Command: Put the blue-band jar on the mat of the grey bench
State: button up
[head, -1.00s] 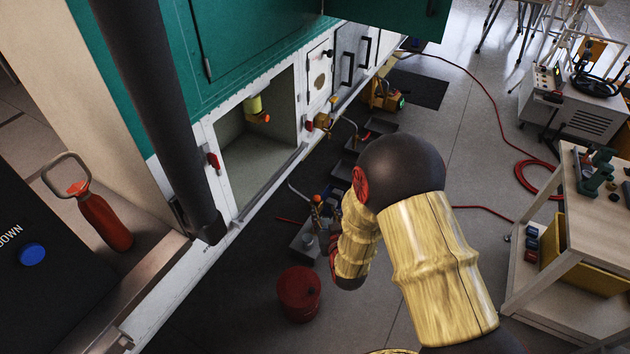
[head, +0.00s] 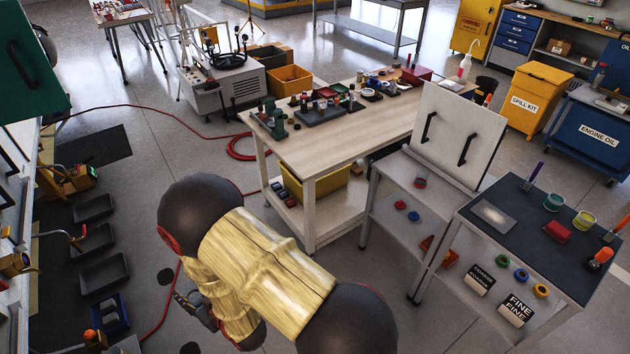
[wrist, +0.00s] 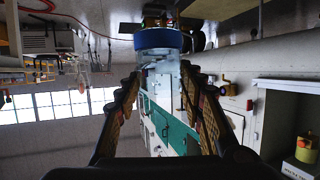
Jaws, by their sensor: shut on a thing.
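In the wrist view, a clear jar with a blue band (wrist: 158,40) is between the two fingertips of my gripper (wrist: 160,85), which is shut on it. In the head view my gripper (head: 190,305) is low at the lower left, partly behind my arm, and I cannot make out the jar there. A bench with a dark grey top (head: 515,255) stands at the right. A pale grey rectangle, apparently the mat (head: 494,215), lies bare on its left part. My gripper is well to the left of this bench and apart from it.
On the grey bench are a green-band jar (head: 553,202), a yellow-band jar (head: 584,221), a red block (head: 557,231) and orange-handled tools. A raised white panel (head: 455,135) stands behind its left side. A wooden workbench (head: 345,135) with clutter is behind my arm. Trays lie on the left floor.

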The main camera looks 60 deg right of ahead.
aim_at(541, 242)
jog(key=z, duration=0.6)
jog(key=l+z, duration=0.1)
jog(key=z, duration=0.45)
jog(key=k+l+z, duration=0.1)
jog(key=z, duration=1.1)
jog(key=l+z, duration=0.15)
jog(key=z, duration=1)
jog(key=l+z, duration=0.1)
jog(key=z, duration=0.5)
jog(key=i+z, duration=0.1)
jog(key=z, duration=0.5)
jog(key=i+l+z, duration=0.15)
jog(key=i+z, duration=0.55)
jog(key=i+u, duration=0.15)
jog(key=u, duration=0.15)
jog(key=i+l+u, duration=0.15)
jog(key=u, duration=0.2)
jog(key=l+u, duration=0.1)
jog(key=u, duration=0.3)
jog(key=i+l+u, duration=0.1)
jog(key=u, duration=0.3)
jog(key=l+u, duration=0.15)
jog(key=u, duration=0.3)
jog(key=i+l, duration=0.05)
